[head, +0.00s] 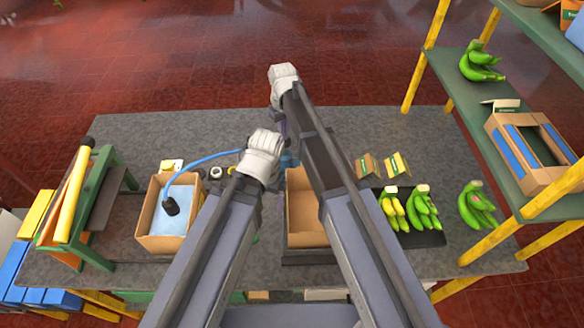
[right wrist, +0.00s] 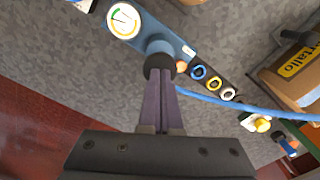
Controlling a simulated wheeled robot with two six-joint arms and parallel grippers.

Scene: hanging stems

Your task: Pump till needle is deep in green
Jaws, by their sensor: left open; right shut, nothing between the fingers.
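In the right wrist view, a blue-grey pump body (right wrist: 178,38) carries a round white gauge (right wrist: 124,20) with a coloured rim that includes green. Its dark needle is too small to read surely against the green. A black round knob (right wrist: 158,66) stands on the pump. My right gripper (right wrist: 160,84) is shut and empty, its purple fingertips at the knob; contact is unclear. In the head view my right gripper (head: 281,118) is above the bench, with the pump (head: 289,159) mostly hidden. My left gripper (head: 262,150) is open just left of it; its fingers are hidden.
A blue hose (head: 205,160) runs left to a black nozzle (head: 170,206) over an open carton (head: 146,240). Another carton (head: 303,210) is between my arms. Bananas (head: 410,208) lie at right. A green stand (head: 85,205) is far left. The back bench (head: 200,130) is clear.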

